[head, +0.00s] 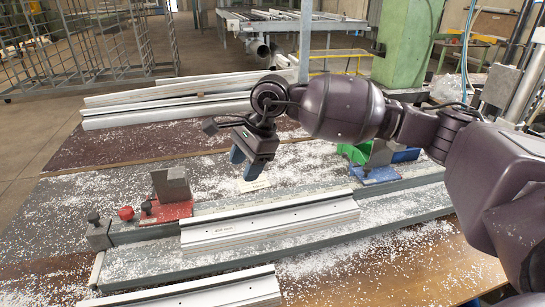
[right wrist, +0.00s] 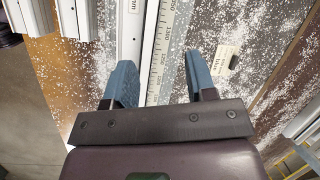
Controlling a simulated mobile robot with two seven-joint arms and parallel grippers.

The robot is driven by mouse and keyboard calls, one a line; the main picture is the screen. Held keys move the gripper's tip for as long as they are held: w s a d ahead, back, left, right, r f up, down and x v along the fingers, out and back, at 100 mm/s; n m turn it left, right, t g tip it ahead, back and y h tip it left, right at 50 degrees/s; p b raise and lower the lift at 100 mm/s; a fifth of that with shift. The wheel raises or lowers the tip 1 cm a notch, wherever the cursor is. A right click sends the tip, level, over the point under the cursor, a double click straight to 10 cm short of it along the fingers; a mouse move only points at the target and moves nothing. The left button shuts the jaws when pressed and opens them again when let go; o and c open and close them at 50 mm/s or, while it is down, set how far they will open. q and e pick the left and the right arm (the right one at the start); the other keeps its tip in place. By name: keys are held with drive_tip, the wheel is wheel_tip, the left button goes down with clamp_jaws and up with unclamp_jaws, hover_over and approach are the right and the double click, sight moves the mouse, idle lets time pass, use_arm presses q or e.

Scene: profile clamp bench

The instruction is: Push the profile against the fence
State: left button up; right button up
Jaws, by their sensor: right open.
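The silver-white profile (head: 270,229) lies lengthwise on the grey bench, in front of the fence (head: 225,213) with its scale strip. In the right wrist view the profile (right wrist: 131,35) runs beside the scale strip (right wrist: 165,40), with a narrow dark line between them; I cannot tell whether they touch. My right gripper (head: 252,160) hangs above the bench, behind the profile and fence in the head view. In the right wrist view its blue fingers (right wrist: 162,82) are apart and empty, above the scale strip. My left gripper is not in view.
A red clamp block (head: 172,209) stands at the left and a blue one (head: 375,175) at the right. Another profile (head: 190,294) lies at the front edge. A green bin (head: 355,153) and stacked profiles (head: 180,101) are behind. White chips litter the bench.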

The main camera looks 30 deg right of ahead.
sight(272, 205)
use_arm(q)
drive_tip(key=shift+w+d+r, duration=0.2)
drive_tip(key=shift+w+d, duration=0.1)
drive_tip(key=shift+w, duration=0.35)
use_arm(e)
drive_tip(key=d+m+h, duration=0.1)
drive_tip(key=d, duration=0.1)
drive_tip(key=s+d+f+m+g+h, duration=0.1)
drive_tip(key=m, duration=0.1)
drive_tip(key=d+m+h, duration=0.1)
drive_tip(key=d, duration=0.1)
drive_tip(key=shift+s+d+f+g+h, duration=0.15)
drive_tip(key=shift+s+d+g+h, duration=0.15)
drive_tip(key=shift+g+h, duration=0.1)
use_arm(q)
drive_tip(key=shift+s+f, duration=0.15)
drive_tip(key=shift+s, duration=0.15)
use_arm(e)
drive_tip(key=shift+f, duration=0.1)
wheel_tip(272, 205, down, 11)
drive_tip(key=shift+r, duration=0.2)
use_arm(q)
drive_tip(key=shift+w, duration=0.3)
